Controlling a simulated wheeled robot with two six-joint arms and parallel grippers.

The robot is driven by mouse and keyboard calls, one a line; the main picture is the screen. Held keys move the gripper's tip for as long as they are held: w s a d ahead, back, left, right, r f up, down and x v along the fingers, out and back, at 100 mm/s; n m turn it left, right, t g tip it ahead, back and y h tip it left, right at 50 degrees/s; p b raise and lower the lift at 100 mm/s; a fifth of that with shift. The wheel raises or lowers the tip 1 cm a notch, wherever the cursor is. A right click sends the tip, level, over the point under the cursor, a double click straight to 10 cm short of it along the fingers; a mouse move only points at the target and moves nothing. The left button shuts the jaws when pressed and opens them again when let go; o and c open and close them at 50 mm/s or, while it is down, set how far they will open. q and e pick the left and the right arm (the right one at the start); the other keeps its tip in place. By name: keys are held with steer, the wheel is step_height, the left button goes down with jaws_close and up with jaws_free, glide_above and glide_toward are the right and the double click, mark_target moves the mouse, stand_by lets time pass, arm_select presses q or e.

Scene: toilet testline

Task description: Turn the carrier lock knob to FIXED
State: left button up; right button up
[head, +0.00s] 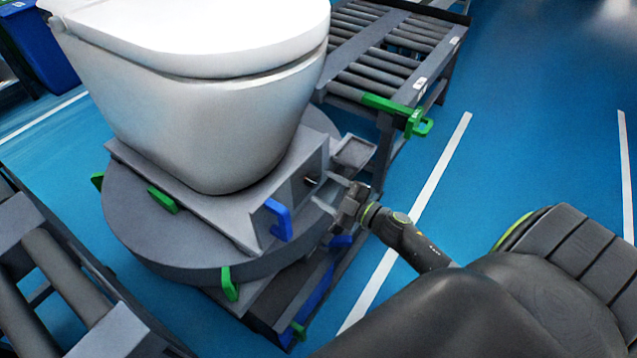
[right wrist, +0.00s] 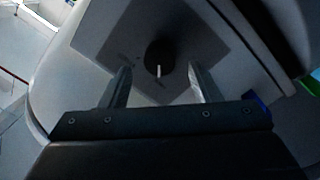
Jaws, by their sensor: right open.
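The carrier lock knob (head: 311,181) is a small dark knob on the grey end face of the carrier (head: 297,197) under the toilet. In the right wrist view the knob (right wrist: 159,52) is round and black, with a white pointer mark at its lower edge. My right gripper (head: 329,191) is open and faces the knob from the right. In the right wrist view its two fingers (right wrist: 159,74) stand apart, one on each side of the knob's line, apparently short of it. The knob's labels are too small to read. My left gripper is out of view.
A white toilet (head: 210,110) stands on the carrier, above a round grey turntable (head: 140,225). A blue handle (head: 279,220) sticks out left of my right gripper. A roller conveyor (head: 385,50) stands behind, and another (head: 60,275) at lower left. Blue floor is free at right.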

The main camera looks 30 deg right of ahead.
mark_target(316, 183)
steer(key=shift+x, duration=1.55)
steer(key=c, duration=1)
